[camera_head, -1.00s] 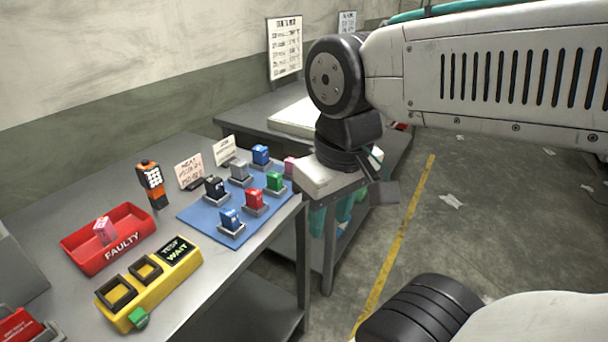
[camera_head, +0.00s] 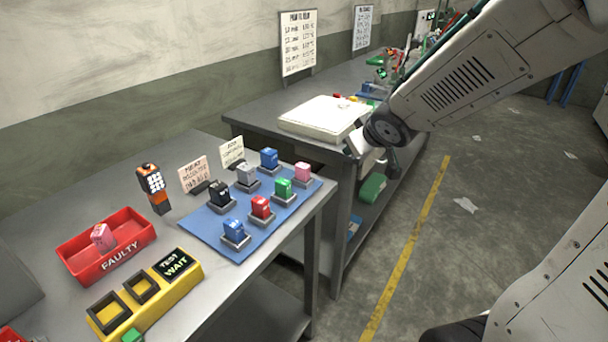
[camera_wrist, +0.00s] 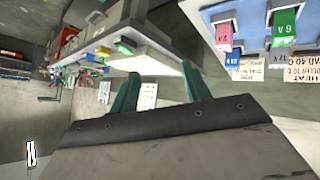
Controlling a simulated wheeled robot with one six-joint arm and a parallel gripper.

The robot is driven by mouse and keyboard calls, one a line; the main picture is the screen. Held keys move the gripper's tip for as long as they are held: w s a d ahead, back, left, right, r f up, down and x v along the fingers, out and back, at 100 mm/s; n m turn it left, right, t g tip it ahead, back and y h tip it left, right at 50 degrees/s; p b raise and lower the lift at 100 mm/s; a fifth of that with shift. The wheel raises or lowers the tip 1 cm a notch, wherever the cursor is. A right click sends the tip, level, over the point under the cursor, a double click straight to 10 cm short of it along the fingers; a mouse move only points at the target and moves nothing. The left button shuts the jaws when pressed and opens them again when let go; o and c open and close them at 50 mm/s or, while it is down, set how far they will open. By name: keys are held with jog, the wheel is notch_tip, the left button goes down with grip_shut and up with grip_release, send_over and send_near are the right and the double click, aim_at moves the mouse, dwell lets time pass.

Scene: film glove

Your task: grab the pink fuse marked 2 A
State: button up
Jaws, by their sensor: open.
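A pink fuse (camera_head: 303,172) stands in a grey holder at the far right corner of the blue mat (camera_head: 222,236). In the wrist view a pink fuse (camera_wrist: 225,36) shows beside a green one marked 6 A; its own marking is not readable. A second pink fuse (camera_head: 103,237) lies in the red FAULTY bin (camera_head: 82,279); its marking is too small to read. My gripper (camera_wrist: 160,82) shows its two teal fingers apart, with nothing between them. In the head view my wrist is right of the mat, by the second table; the fingertips cannot be made out.
Other fuses stand on the mat, including a green (camera_head: 283,188) and a red one (camera_head: 261,207). The yellow tester (camera_head: 150,305) and orange meter (camera_head: 153,185) are nearby. The second table (camera_head: 245,112) holds a pale slab (camera_head: 322,117). Open floor lies right.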

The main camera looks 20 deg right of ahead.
aim_at(297, 170)
jog(key=w+a+f+n+y, duration=0.1)
jog(key=a+f+y, duration=0.1)
jog(key=y, duration=0.1)
jog(key=w+a+f+n+y, duration=0.2)
jog(key=a+f+y, duration=0.1)
jog(key=w+a+f+n+y, duration=0.1)
jog(key=w+a+f+y, duration=0.1)
jog(key=f+y, duration=0.1)
jog(key=shift+w+a+n+t, duration=0.2)
jog(key=shift+a+n+t, duration=0.1)
jog(key=shift+a+t, duration=0.1)
jog(key=shift+w+a+f, duration=0.15)
jog(key=shift+w+a, duration=0.05)
jog(key=x, duration=0.7)
jog(key=shift+w+d, duration=0.1)
grip_shut()
